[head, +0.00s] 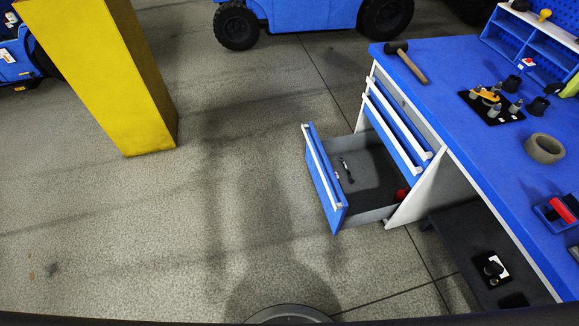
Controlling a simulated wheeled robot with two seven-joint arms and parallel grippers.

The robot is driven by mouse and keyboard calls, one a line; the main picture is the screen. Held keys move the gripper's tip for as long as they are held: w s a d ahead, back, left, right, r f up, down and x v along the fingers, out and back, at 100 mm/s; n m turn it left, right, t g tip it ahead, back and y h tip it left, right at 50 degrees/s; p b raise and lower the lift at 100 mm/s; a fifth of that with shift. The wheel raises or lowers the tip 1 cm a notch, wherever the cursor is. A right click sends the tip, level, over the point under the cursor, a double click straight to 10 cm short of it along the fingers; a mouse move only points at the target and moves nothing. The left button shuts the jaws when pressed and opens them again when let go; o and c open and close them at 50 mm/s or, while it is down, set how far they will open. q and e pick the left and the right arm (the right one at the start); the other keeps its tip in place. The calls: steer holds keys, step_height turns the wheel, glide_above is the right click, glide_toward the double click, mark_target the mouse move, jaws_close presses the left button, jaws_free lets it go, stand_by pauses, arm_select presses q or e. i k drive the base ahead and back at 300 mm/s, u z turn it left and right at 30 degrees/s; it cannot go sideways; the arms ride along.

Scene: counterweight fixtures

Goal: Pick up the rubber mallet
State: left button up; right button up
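The rubber mallet (408,63) lies on the blue top of the workbench (440,107), near its far left corner. It has a dark head towards the left and a light wooden handle pointing to the lower right. Nothing touches it. Neither of my grippers shows in the head view.
An open drawer (325,180) juts from the bench into the floor space, with a small tool inside. A black tray of fittings (491,106) and a grey ring (544,148) stand on the bench. A yellow pillar (105,75) rises at left. The floor between is clear.

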mark_target(399, 48)
steer(key=u, duration=0.05)
steer(key=i, duration=0.95)
steer(key=z, duration=0.6)
